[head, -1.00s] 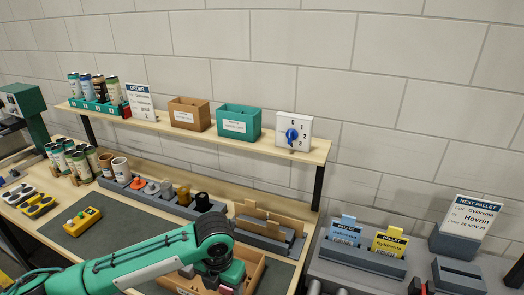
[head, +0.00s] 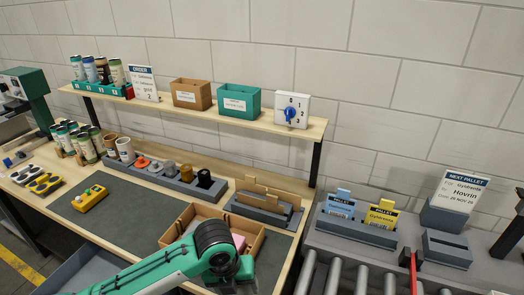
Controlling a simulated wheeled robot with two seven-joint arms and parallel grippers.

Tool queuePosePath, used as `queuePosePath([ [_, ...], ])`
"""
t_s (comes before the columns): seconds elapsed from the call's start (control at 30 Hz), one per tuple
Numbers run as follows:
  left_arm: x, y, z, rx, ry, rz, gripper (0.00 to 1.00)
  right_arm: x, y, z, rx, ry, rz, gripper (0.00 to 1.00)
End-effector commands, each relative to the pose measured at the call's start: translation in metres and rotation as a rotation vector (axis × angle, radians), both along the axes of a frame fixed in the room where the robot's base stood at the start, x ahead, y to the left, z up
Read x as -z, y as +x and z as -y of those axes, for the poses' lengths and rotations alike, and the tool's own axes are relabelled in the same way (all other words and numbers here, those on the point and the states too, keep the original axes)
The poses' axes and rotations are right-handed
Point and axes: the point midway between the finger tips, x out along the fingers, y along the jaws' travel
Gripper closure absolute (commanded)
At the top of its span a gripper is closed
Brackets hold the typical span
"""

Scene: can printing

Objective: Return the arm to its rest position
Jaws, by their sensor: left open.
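My left arm, green and white with a black joint, comes in from the bottom left. Its gripper (head: 236,285) is at the bottom edge, over the near side of an open cardboard box (head: 178,230), and is partly cut off and hidden by the wrist. The gripper is open, and I see nothing held in it. A pink item (head: 239,242) shows in the box, partly behind the wrist. My right gripper is not in view.
A yellow button box (head: 92,198) lies on the dark mat (head: 125,220). A grey holder row (head: 170,180) and a shelf (head: 205,118) with bins stand behind. A roller conveyor (head: 335,275) with pallet cards (head: 381,216) is at right.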

Motion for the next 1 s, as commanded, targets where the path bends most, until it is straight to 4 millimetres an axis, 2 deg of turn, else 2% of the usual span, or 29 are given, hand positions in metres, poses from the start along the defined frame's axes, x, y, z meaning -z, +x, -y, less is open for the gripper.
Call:
queuePosePath([
  [0.27,0.013,-0.032,0.018,-0.493,-0.186,-0.068,0.34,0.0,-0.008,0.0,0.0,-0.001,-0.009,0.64],
  [0.47,0.021,-0.05,0.011,-0.939,-0.307,-0.148,0.34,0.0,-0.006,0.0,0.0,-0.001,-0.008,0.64],
  [0.57,0.026,-0.059,0.001,-1.173,-0.357,-0.194,0.34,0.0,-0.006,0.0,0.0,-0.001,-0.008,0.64],
  [0.73,0.037,-0.077,-0.027,-1.587,-0.421,-0.265,0.34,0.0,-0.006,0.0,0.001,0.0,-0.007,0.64],
  [1.0,0.058,-0.118,-0.091,-2.244,-0.473,-0.318,0.34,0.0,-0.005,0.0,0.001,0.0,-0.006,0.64],
])
